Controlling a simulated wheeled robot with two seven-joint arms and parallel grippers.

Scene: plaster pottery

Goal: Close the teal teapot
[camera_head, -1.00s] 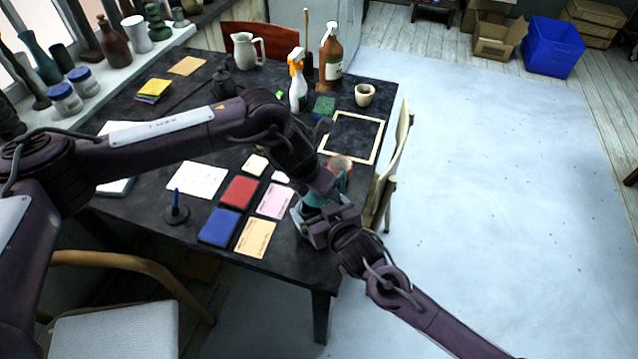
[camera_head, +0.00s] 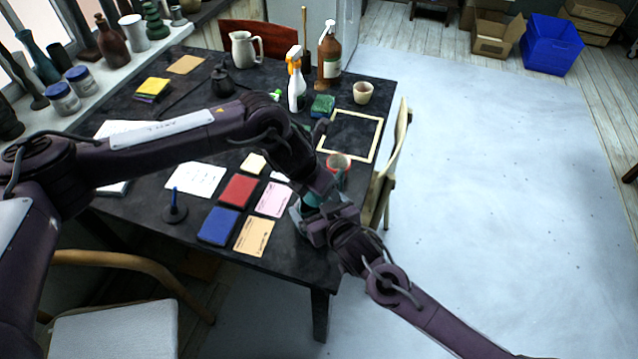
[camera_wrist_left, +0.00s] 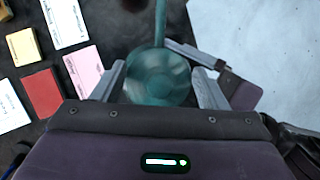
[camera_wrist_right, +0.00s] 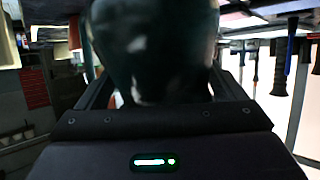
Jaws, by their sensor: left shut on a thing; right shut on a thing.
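The teal teapot (camera_head: 313,199) is at the table's right front edge, mostly hidden by my grippers in the head view. Its dark glossy body (camera_wrist_right: 155,50) fills the right wrist view between the fingers. My right gripper (camera_head: 322,218) is shut on that body from the front right. My left gripper (camera_wrist_left: 160,88) points down over the teapot, with its fingers on both sides of a round teal piece (camera_wrist_left: 158,78) that looks like the lid. A long teal part extends from it toward the top. Whether the lid is seated on the rim is hidden.
A reddish cup (camera_head: 339,165) stands close behind the teapot. A wooden frame (camera_head: 376,140) lies beyond it, and a chair (camera_head: 392,165) is at the right edge. Coloured cards and a red block (camera_head: 239,189) lie left of the grippers.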

